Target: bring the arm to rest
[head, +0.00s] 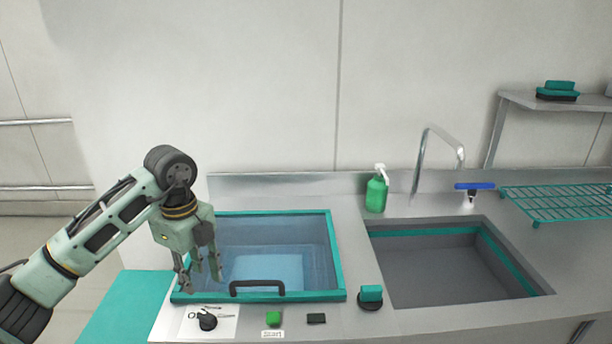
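My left arm (112,220) comes in from the left and bends down at the wrist. My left gripper (202,283) points down over the front left corner of a basin (338,262) with a teal frame and a clear lid. Its fingers are apart, with nothing seen between them. A dark lid handle (257,284) lies just to the right of the fingers. Whether the fingertips touch the frame I cannot tell. My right gripper is not in view.
On the counter front are a dark knob (207,320), a green button (273,319) and a teal-topped scrubber (371,296). An open sink (450,270) lies right, with a faucet (440,135), a green soap bottle (376,192) and a teal rack (560,203) around it.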

